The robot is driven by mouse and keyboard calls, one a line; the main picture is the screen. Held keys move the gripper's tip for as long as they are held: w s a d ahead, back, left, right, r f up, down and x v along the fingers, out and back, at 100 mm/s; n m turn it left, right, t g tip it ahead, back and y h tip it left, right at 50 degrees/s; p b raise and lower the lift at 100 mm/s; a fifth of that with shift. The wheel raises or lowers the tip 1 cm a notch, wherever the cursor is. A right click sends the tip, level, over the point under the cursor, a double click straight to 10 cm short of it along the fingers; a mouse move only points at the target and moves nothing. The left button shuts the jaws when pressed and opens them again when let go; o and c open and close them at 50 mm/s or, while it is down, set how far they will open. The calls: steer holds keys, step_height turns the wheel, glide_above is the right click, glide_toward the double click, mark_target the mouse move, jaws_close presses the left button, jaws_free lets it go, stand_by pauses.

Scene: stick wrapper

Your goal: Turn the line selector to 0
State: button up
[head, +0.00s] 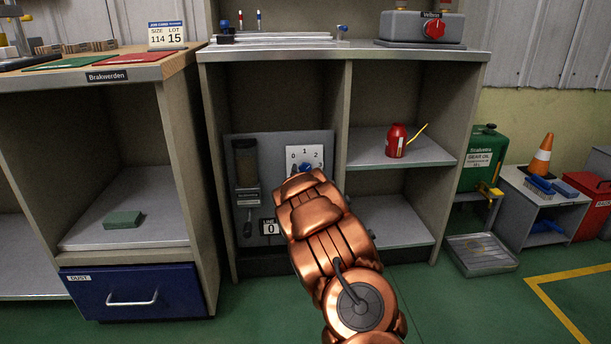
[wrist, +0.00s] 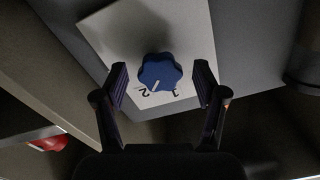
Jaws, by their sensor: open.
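The line selector is a blue lobed knob (wrist: 160,70) on a white plate (head: 304,154) marked 0, 1 and 2. In the head view only a bit of blue shows above my copper-coloured arm. In the wrist view the plate appears turned over, with 2 and 1 below the knob. A pale mark on the knob's lower edge points down between them, nearer the 2. My gripper (wrist: 161,80) is open, with one finger on each side of the knob and gaps between. The 0 is hidden in the wrist view.
The plate sits on a grey panel (head: 240,140) with a dispenser, inside a cabinet bay. The bay's divider (head: 341,120) stands close on the right. A red can (head: 396,142) stands on the neighbouring shelf. A blue drawer (head: 134,291) is at lower left.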

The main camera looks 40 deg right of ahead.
steer(key=shift+w+d, duration=0.25)
steer(key=shift+w, duration=0.05)
steer(key=c, duration=1.1)
steer(key=shift+c, duration=0.2)
